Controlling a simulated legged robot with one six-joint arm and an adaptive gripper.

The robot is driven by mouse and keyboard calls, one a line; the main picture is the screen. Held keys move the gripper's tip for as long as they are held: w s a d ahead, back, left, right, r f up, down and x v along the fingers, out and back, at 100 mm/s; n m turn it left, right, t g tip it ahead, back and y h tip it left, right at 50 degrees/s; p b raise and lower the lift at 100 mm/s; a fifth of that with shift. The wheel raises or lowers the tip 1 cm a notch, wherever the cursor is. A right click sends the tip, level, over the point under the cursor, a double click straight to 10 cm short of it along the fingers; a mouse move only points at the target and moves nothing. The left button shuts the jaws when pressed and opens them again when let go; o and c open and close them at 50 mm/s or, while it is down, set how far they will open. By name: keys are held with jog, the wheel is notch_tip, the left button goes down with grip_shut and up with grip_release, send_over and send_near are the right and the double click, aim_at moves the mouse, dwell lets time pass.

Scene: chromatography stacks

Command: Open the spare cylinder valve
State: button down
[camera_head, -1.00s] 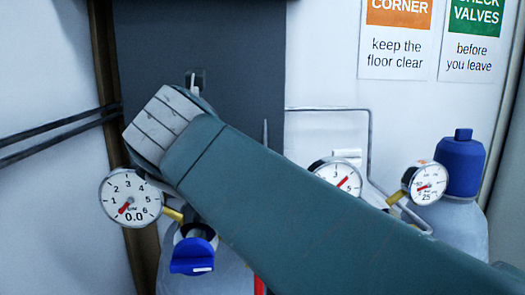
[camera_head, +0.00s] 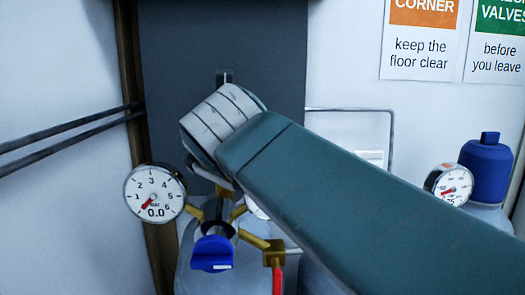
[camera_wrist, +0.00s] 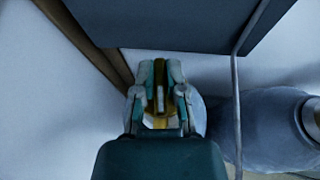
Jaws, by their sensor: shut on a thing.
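The cylinder at the left (camera_head: 190,278) has a blue valve knob (camera_head: 212,253) with a white mark, below a dark collar and brass fittings (camera_head: 255,241). Its round dial gauge (camera_head: 155,192) reads 0.0, with a red needle. In the wrist view my gripper (camera_wrist: 160,98) has its two fingers closed around a brass part (camera_wrist: 159,72) with a pale strip, above the cylinder. In the head view my arm hides most of the gripper and the top of the fittings. I cannot tell how far the valve is turned.
A second cylinder with a blue cap (camera_head: 486,172) and a smaller gauge (camera_head: 449,184) stands at the right. A dark panel (camera_head: 225,50) is behind my arm. A thin metal rail (camera_head: 350,109) runs along the wall. A red handle (camera_head: 277,280) hangs below a brass block.

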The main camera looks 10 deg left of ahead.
jog(key=shift+f+n+g+y, duration=0.15)
jog(key=shift+n+g+y, duration=0.25)
jog(key=shift+n+y, duration=0.25)
jog(key=c, duration=0.7)
grip_release()
jog(key=shift+a, duration=0.15)
jog(key=v, duration=1.2)
jog(key=shift+w+f, duration=0.1)
